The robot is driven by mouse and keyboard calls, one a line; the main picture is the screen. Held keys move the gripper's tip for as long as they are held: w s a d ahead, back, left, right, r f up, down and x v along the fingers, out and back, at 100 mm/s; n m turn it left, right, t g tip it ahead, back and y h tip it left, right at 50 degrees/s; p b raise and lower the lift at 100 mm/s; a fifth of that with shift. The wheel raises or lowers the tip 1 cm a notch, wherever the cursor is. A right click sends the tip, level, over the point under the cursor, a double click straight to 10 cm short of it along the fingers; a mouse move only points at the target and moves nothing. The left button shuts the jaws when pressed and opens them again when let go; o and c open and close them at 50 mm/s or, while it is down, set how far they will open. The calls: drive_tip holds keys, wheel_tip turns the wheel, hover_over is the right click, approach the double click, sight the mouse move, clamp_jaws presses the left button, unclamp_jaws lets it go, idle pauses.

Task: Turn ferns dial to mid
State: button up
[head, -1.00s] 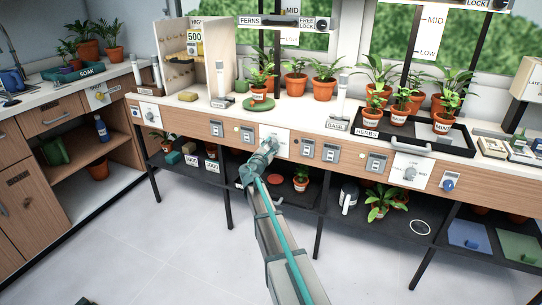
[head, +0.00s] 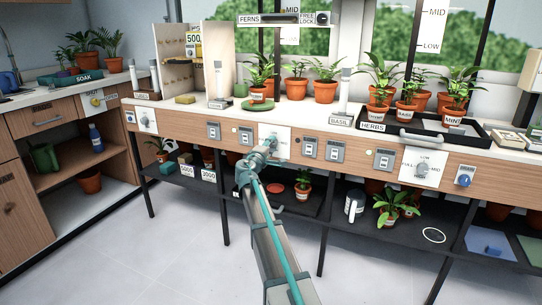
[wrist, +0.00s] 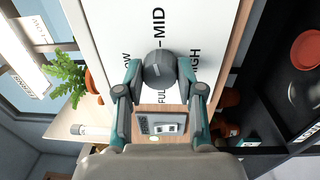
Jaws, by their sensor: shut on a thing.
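The dial (wrist: 158,70) is a dark grey round knob on a white plate (wrist: 115,35), with a pale line on its face. The plate carries LOW, MID, HIGH and FULL lettering, and MID lies above the knob in the wrist view. I cannot tell exactly which label the pale line meets. My gripper (wrist: 160,82) is shut on the dial, one finger on each side. In the head view, my gripper (head: 264,149) is at the white plate (head: 283,139) on the bench front, below the FERNS sign (head: 250,19); it hides most of the knob there.
Grey switches (head: 309,147) flank the plate on the wooden bench front. Another dial (head: 422,169) and a blue knob (head: 464,181) sit farther right. Potted plants stand on the bench above, and a dark shelf (head: 335,222) with pots lies below.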

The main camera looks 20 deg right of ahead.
drive_tip(key=shift+f+m+b, duration=0.1)
drive_tip(key=shift+m+b, duration=1)
drive_tip(key=o, duration=1.1)
drive_tip(key=shift+o, duration=0.2)
drive_tip(key=v, duration=1.2)
